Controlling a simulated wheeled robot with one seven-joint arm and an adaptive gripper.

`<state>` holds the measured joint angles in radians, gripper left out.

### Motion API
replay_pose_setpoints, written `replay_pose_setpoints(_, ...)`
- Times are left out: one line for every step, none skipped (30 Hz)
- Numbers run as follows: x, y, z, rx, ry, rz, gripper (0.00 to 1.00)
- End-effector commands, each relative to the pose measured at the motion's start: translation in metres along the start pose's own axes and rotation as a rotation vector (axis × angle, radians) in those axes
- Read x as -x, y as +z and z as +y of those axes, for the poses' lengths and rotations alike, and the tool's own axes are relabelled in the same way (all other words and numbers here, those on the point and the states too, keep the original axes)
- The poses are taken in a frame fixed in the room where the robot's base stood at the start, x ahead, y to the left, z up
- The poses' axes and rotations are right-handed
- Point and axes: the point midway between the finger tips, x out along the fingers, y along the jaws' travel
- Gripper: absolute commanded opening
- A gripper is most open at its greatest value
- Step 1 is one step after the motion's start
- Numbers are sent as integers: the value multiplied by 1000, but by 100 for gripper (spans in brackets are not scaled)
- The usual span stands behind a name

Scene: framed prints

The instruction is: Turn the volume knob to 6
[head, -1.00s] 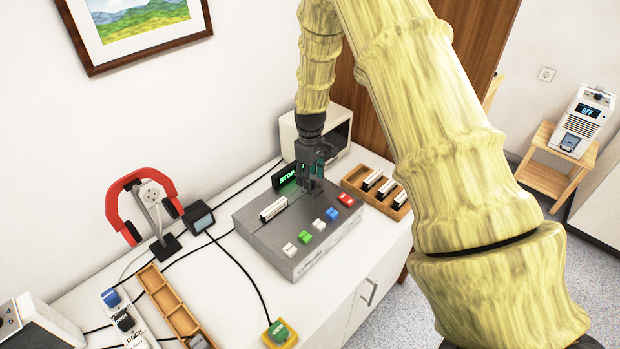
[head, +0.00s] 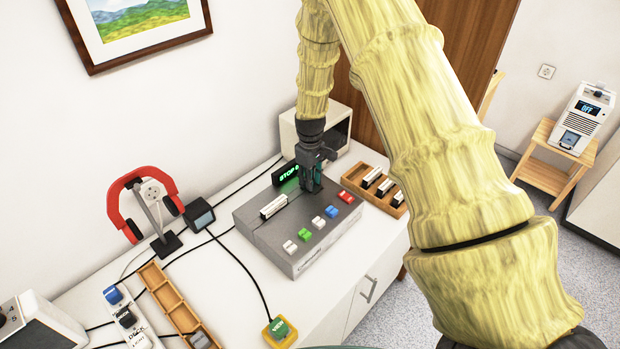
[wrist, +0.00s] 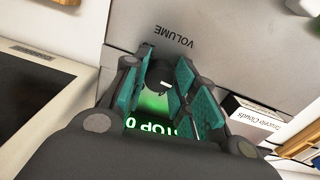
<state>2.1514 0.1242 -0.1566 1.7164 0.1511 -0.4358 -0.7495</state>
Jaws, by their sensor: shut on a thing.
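The volume knob (wrist: 158,76) is small and dark, with a white mark, under the word VOLUME on the grey player in the wrist view. My gripper (wrist: 160,68) is shut on the knob, its teal finger pads on either side. In the head view my gripper (head: 311,183) reaches down onto the top of the player (head: 310,240), and the knob is hidden behind the fingers. A green-lit display (head: 286,173) behind it reads STOP and a character I cannot make out surely. It also shows partly covered in the wrist view (wrist: 150,126).
A wooden cassette tray (head: 356,185) is close on the right and a white box (head: 289,130) close behind. Red headphones (head: 128,185) hang on a stand at left. A cable crosses the white cabinet top.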

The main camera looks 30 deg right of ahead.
Motion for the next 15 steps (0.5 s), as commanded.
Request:
replay_pose_setpoints(0, 0, 0, -1, 0, 0, 4)
replay_pose_setpoints(0, 0, 0, -3, 0, 0, 4)
replay_pose_setpoints(0, 0, 0, -7, 1, 0, 4)
replay_pose_setpoints(0, 0, 0, -11, 1, 0, 4)
replay_pose_setpoints(0, 0, 0, -16, 1, 0, 4)
replay_pose_setpoints(0, 0, 0, -25, 1, 0, 4)
replay_pose_setpoints(0, 0, 0, -35, 1, 0, 4)
replay_pose_setpoints(0, 0, 0, -45, 1, 0, 4)
replay_pose_setpoints(0, 0, 0, -61, 1, 0, 4)
replay_pose_setpoints(0, 0, 0, -77, 1, 0, 4)
replay_pose_setpoints(0, -1, 0, -93, 1, 0, 4)
replay_pose_setpoints(0, -1, 0, -118, 1, 0, 4)
replay_pose_setpoints(0, -1, 0, -138, 1, 0, 4)
replay_pose_setpoints(0, -1, 0, -160, 1, 1, 4)
replay_pose_setpoints(0, -1, 0, -192, 1, 1, 4)
